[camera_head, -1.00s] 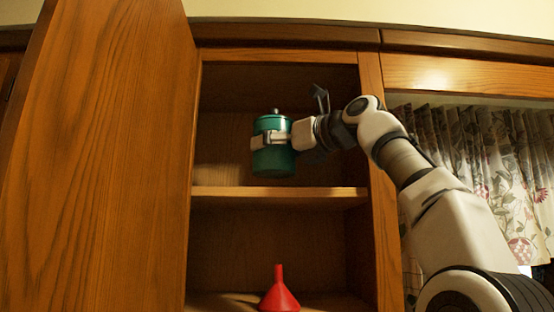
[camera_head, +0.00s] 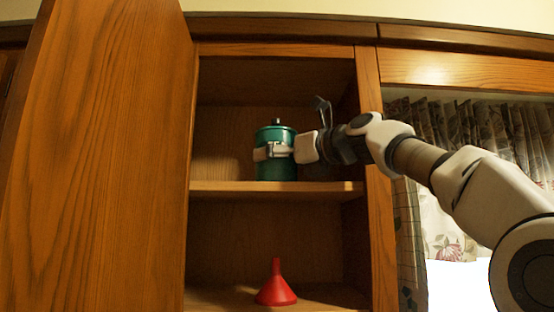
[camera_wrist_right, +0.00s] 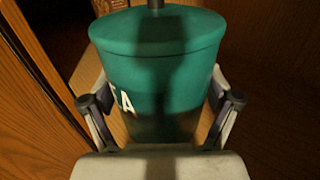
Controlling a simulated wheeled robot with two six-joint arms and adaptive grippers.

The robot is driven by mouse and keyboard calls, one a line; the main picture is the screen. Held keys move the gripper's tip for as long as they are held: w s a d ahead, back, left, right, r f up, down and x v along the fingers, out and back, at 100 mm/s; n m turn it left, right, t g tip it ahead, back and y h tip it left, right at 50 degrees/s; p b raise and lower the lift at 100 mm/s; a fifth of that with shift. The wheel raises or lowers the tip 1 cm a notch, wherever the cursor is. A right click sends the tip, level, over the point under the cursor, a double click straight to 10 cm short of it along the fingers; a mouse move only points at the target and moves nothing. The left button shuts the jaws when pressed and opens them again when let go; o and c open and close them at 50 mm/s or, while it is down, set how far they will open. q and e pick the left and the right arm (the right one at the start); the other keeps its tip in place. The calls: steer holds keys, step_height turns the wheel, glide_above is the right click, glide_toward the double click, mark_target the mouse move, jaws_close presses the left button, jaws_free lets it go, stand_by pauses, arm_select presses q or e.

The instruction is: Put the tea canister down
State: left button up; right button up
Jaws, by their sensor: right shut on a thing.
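The tea canister (camera_head: 277,170) is green with a lid and a dark knob. It is upright inside the open cupboard, at the upper shelf (camera_head: 270,188). Its base appears at the shelf's level; I cannot tell for sure whether it touches. My right gripper (camera_head: 272,151) is shut around the canister's middle, coming in from the right. In the right wrist view the canister (camera_wrist_right: 160,70) fills the space between the two fingers, and part of its white lettering shows. My left gripper is not in view.
The cupboard door (camera_head: 95,160) stands open on the left. A red funnel (camera_head: 276,288) stands on the lower shelf. The cupboard's right frame post (camera_head: 374,200) is close beside my right arm. The upper shelf has free room around the canister. A floral curtain (camera_head: 445,215) hangs at right.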

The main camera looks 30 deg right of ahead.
mark_target(292, 155)
steer(key=shift+w, duration=0.2)
steer(key=o, duration=1.1)
steer(key=shift+s, duration=0.15)
steer(key=shift+s, duration=0.15)
steer(key=shift+s+d+f+b, duration=0.1)
steer(key=shift+s+d+b, duration=0.05)
steer(key=shift+s+b, duration=0.2)
steer(key=b+v, duration=0.4)
steer(key=v, duration=0.2)
steer(key=shift+s, duration=0.1)
steer(key=shift+s+d, duration=0.15)
steer(key=shift+s, duration=0.05)
steer(key=shift+w, duration=0.2)
